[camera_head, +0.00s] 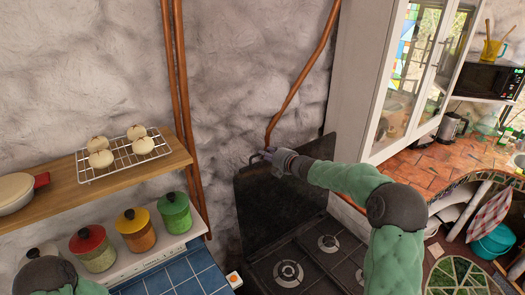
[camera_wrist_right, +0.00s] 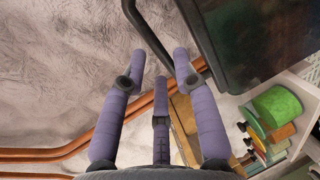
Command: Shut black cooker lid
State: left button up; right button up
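The black cooker lid (camera_head: 283,205) stands raised, nearly upright, at the back of the cooker by the stone wall. It also shows at the top right of the right wrist view (camera_wrist_right: 255,40). My right gripper (camera_head: 266,157) is at the lid's upper left edge. In the right wrist view its purple fingers (camera_wrist_right: 160,65) are spread apart, with a dark handle bar (camera_wrist_right: 148,35) running down toward the gap between the tips. I cannot tell whether they touch it. The cooker top (camera_head: 310,262) with its burners lies uncovered below. My left gripper is out of view.
A wooden shelf (camera_head: 70,197) with buns on a wire rack (camera_head: 124,160) is at the left. Colored jars (camera_head: 134,230) stand below it. Copper pipes (camera_head: 182,100) run along the wall. A white glass-door cabinet (camera_head: 365,75) is right of the lid.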

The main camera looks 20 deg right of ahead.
jog(key=shift+p+x, duration=0.5)
jog(key=shift+x, duration=1.5)
grip_shut()
